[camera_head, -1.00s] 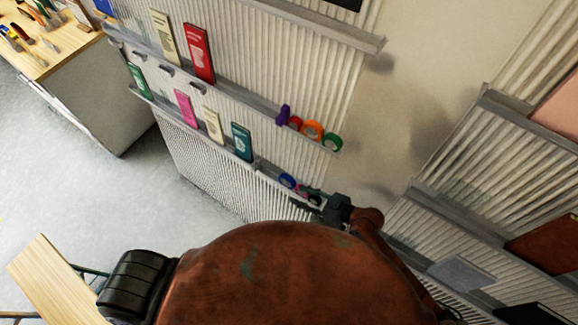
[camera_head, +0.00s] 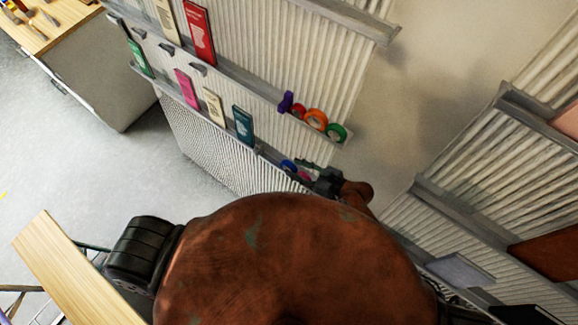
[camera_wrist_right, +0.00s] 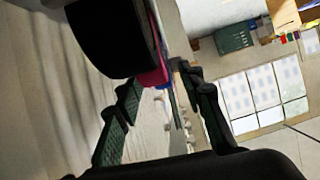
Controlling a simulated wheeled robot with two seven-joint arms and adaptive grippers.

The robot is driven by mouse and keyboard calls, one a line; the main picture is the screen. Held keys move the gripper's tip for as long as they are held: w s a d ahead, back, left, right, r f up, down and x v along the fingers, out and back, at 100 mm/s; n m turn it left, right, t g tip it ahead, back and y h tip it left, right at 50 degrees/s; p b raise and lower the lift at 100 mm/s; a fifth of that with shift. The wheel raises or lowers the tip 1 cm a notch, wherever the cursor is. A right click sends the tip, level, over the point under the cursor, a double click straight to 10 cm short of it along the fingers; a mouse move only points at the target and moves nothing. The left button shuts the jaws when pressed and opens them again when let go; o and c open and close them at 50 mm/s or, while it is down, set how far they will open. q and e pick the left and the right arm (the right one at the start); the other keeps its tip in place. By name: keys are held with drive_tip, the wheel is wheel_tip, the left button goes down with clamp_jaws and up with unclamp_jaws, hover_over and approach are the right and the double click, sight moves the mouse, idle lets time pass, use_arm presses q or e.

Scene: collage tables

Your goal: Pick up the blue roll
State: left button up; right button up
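The blue roll (camera_head: 288,165) sits on the lower narrow shelf of the ribbed wall panel, at the left of a short row of rolls. A pink roll (camera_head: 304,176) stands beside it. My right gripper (camera_head: 326,182) is at the right end of this row and partly covers it. In the right wrist view my right gripper (camera_wrist_right: 164,98) has its two fingers spread apart with nothing between them. A large black roll (camera_wrist_right: 110,38) is close to the camera there, with the pink roll (camera_wrist_right: 151,78) and a sliver of blue (camera_wrist_right: 165,87) behind it. My left gripper is not in view.
The shelf above holds a purple roll (camera_head: 286,102), an orange roll (camera_head: 316,119) and a green roll (camera_head: 337,132). Several packets, including a teal one (camera_head: 243,125), stand left along the shelves. A second ribbed panel with shelves is at the right. Floor (camera_head: 80,165) is clear at left.

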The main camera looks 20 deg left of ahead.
sight(294, 168)
drive_tip(key=x, duration=0.3)
drive_tip(key=shift+a, duration=0.25)
drive_tip(key=shift+c, duration=0.7)
clamp_jaws()
